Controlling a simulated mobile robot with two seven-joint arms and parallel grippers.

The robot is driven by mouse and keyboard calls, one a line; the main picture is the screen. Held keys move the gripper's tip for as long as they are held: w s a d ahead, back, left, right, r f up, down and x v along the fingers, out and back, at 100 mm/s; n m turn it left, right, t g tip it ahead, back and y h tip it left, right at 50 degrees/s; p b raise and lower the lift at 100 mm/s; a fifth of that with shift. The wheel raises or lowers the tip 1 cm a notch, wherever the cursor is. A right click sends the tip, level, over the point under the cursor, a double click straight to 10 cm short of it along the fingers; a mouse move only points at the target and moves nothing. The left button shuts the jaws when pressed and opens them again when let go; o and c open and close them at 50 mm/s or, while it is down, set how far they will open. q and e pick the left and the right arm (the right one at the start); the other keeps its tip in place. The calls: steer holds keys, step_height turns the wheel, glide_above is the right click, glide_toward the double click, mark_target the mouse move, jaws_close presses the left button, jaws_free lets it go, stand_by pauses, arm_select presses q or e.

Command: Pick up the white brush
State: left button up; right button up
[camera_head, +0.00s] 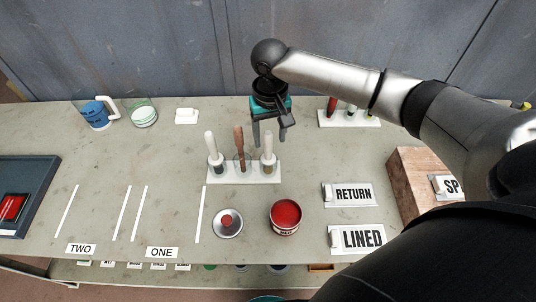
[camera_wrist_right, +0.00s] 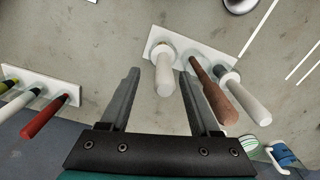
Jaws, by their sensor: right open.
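A white rack (camera_head: 243,174) on the table holds two white-handled brushes and one brown-handled brush (camera_head: 239,143), all upright. One white brush (camera_head: 212,146) is at the rack's left end and the other white brush (camera_head: 268,149) at its right end. My right gripper (camera_head: 271,134) is open and empty, pointing down just behind and above the right-end white brush. In the right wrist view, that white brush (camera_wrist_right: 164,72) appears between the open fingers, with its handle end toward me; contact cannot be told. My left gripper is not in view.
A red tin (camera_head: 285,216) and a small metal dish (camera_head: 227,222) stand in front of the rack. A second rack (camera_head: 348,119) holds coloured brushes at the back right. A wooden block (camera_head: 412,185) is at the right. A blue cup (camera_head: 97,114) stands back left.

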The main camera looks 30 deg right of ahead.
mark_target(268, 150)
steer(key=shift+f, duration=0.55)
steer(key=f, duration=0.3)
steer(key=shift+s+a+f, duration=0.1)
steer(key=shift+a+f, duration=0.15)
steer(key=shift+f, duration=0.6)
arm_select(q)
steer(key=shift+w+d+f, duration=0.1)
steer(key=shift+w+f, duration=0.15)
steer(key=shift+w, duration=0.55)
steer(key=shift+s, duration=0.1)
arm_select(e)
steer(key=shift+c, duration=0.5)
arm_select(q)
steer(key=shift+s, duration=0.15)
arm_select(e)
jaws_close()
